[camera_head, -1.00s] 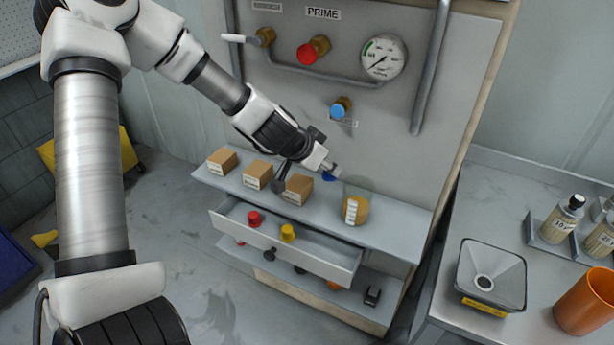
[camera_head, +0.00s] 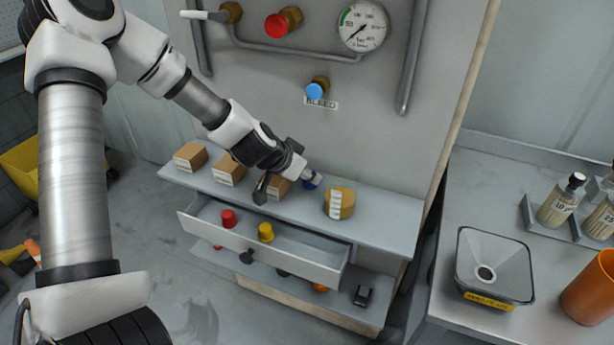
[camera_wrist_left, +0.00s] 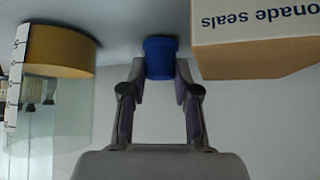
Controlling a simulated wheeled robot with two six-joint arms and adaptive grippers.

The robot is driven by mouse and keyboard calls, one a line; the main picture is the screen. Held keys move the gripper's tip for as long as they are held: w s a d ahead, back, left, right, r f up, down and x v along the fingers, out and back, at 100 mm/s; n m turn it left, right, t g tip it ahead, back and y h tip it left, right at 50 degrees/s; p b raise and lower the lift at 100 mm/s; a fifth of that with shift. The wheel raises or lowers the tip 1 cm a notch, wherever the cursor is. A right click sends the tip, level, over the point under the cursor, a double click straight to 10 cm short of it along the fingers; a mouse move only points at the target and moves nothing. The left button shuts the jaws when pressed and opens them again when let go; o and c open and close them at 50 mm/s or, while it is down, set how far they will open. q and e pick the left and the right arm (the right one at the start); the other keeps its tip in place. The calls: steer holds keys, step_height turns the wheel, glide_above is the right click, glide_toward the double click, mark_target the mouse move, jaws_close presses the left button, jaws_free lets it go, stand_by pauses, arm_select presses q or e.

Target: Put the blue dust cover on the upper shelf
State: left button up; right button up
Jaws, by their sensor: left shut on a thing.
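The blue dust cover (camera_head: 313,179) is in my left gripper (camera_head: 306,177), just over the upper shelf (camera_head: 385,229). It is between the rightmost cardboard box and the amber-topped jar. In the left wrist view the blue cover (camera_wrist_left: 160,58) sits between the two fingertips (camera_wrist_left: 160,75), which are closed on its sides. Whether its underside touches the shelf I cannot tell. My right gripper is not in view.
Cardboard boxes (camera_head: 190,156) stand in a row on the upper shelf, left of the cover. The jar (camera_head: 340,204) stands right of it. An open drawer (camera_head: 310,270) below holds a red cap (camera_head: 229,218) and a yellow cap (camera_head: 266,232). The shelf's right end is bare.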

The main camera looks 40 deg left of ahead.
arm_select(q)
steer(key=shift+f, duration=0.3)
steer(key=o, duration=0.6)
steer(key=shift+r, duration=0.15)
steer(key=shift+r, duration=0.4)
steer(key=p+v, duration=0.5)
steer(key=p, duration=0.1)
steer(key=p+v, duration=0.6)
steer(key=shift+s+a, duration=0.1)
steer(key=shift+s, duration=0.3)
